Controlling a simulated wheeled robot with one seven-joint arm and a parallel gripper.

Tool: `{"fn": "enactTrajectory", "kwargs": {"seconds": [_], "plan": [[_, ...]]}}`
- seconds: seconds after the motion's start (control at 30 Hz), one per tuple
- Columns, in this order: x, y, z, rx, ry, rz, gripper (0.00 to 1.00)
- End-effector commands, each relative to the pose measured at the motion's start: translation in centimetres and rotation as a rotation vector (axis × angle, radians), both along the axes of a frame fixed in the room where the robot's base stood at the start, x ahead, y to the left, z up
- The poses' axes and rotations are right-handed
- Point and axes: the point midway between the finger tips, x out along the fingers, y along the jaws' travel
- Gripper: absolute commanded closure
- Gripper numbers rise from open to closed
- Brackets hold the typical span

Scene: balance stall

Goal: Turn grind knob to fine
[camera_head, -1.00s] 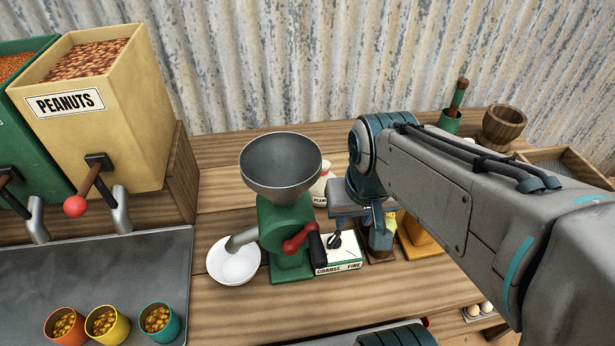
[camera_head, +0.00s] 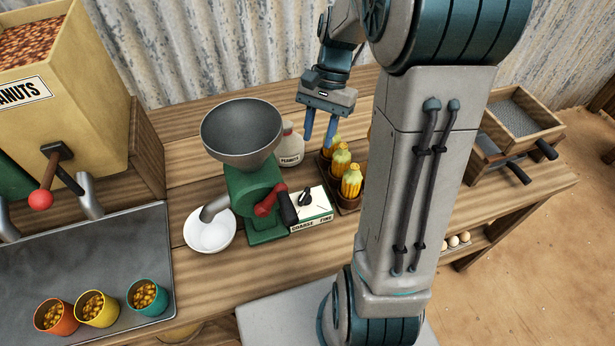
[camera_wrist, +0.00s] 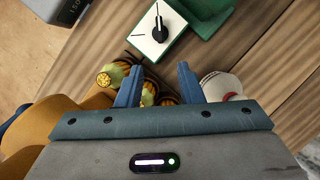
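The grind knob (camera_head: 305,197) is black and sits on top of a white box with a green base (camera_head: 322,207), labelled COARSE at left and FINE at right on its front. In the wrist view the knob (camera_wrist: 160,32) shows a white pointer line towards the picture's top; I cannot tell its exact setting. My gripper (camera_head: 319,142) hangs above and behind the box, fingers apart, touching neither knob nor box. Its fingers also show apart and empty in the wrist view (camera_wrist: 158,72). The green grinder (camera_head: 253,187) with a grey funnel stands left of the box.
A red crank with black handle (camera_head: 288,208) reaches close to the knob's left. A white bowl (camera_head: 187,232) sits under the spout. Bare tabletop lies in front of the box.

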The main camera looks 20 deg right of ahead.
Motion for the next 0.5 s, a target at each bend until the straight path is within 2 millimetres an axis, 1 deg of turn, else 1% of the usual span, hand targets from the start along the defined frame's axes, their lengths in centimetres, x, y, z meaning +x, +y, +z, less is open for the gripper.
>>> {"fn": "enactTrajectory", "kwargs": {"seconds": [0.17,0.27,0.5], "plan": [[-0.4,0.4,-1.6,0.004,0.008,-0.004,0.66],[-1.0,1.0,-3.3,0.004,0.008,-0.004,0.66],[-2.4,2.4,-8.1,0.004,0.009,-0.003,0.66]]}}
